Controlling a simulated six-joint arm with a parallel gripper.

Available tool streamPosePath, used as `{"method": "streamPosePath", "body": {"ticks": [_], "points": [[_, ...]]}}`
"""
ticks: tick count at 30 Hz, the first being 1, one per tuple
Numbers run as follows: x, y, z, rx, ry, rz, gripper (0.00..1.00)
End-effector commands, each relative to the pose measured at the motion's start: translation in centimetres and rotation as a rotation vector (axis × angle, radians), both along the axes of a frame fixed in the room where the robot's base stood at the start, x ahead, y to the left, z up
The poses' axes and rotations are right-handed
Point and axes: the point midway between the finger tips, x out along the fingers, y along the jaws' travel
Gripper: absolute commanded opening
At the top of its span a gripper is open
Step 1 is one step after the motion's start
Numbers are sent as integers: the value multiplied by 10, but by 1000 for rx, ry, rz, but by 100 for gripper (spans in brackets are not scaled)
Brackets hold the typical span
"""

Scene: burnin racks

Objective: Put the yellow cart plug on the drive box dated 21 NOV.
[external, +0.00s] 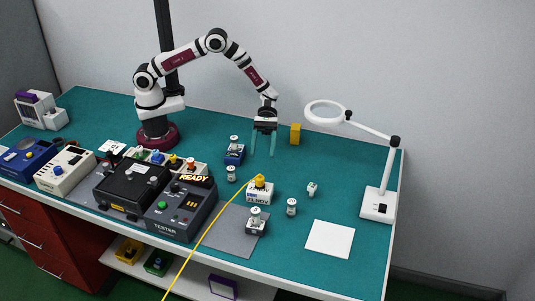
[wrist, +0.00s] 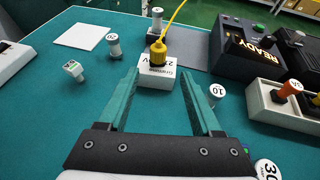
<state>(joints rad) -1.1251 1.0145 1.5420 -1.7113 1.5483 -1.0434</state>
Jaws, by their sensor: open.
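The yellow plug (external: 259,180) with its yellow cable stands upright on a white box (external: 260,195) in the middle of the table. In the wrist view the yellow plug (wrist: 158,52) is ahead, above the white box (wrist: 157,78). The box's label is upside down there; it seems to show 21 and a V, the rest unclear. My gripper (external: 262,152) is open and empty, behind the box and above the table. Its teal fingers (wrist: 164,85) point toward the box, apart from it and the plug.
Loose plugs (external: 291,207) stand nearby. The tester (external: 175,215) is at left, a magnifier lamp (external: 378,205) at right.

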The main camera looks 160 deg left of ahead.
Motion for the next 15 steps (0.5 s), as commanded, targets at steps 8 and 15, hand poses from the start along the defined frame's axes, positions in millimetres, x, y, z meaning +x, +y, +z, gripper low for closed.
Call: {"method": "streamPosePath", "body": {"ticks": [8,15], "points": [[-34,-203,94,581,-96,-952,66],[-199,-285,131,1252,-463,-2186,66]]}}
